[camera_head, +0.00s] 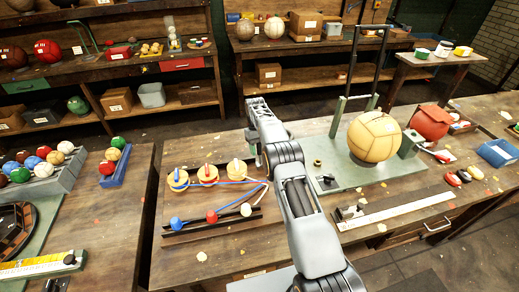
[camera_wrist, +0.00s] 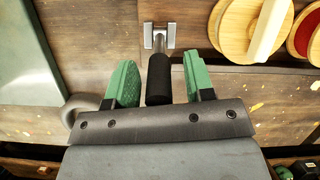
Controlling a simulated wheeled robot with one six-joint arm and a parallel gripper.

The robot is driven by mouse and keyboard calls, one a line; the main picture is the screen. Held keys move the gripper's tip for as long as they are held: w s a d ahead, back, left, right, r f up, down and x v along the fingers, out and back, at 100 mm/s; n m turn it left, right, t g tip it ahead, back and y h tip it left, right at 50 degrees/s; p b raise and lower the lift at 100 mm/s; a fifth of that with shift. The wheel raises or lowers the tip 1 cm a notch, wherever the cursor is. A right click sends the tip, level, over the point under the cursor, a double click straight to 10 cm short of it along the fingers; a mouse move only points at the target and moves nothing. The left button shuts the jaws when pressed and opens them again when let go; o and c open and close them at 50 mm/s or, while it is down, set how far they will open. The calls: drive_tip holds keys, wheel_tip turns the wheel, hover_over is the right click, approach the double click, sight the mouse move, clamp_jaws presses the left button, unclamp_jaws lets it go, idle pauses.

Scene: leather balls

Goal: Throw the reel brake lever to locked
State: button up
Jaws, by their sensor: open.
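The lever (camera_wrist: 159,80), a metal rod with a black grip, extends from a small metal bracket (camera_wrist: 160,36) in the wrist view. My gripper (camera_wrist: 160,74) is open, with its green fingers on either side of the black grip. There is a visible gap on both sides. The grip's lower end meets the gripper body's edge in the picture; contact cannot be told. Wooden-rimmed reels (camera_wrist: 237,48) lie to the right of the lever. In the head view the reels (camera_head: 208,175) sit left of my arm, and I cannot make out the lever there.
Blue and red cords run from the reels to balls at a dark rail (camera_head: 215,222). Right of my arm, a green base plate (camera_head: 335,182) carries a yellow ball (camera_head: 374,137) and a tall dark frame (camera_head: 364,65). A long ruler-like strip (camera_head: 405,208) lies near the front edge.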

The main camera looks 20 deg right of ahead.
sight(259, 144)
drive_tip(key=shift+r, duration=0.15)
drive_tip(key=shift+r+b, duration=0.3)
drive_tip(key=shift+b, duration=0.05)
wheel_tip(259, 144, up, 2)
drive_tip(key=shift+r+b, duration=0.15)
drive_tip(key=shift+b, duration=0.5)
drive_tip(key=s+r+b, duration=0.6)
drive_tip(key=s+r, duration=0.3)
drive_tip(key=s, duration=0.5)
drive_tip(key=shift+a+r, duration=0.15)
drive_tip(key=shift+r, duration=0.25)
drive_tip(key=shift+c, duration=0.2)
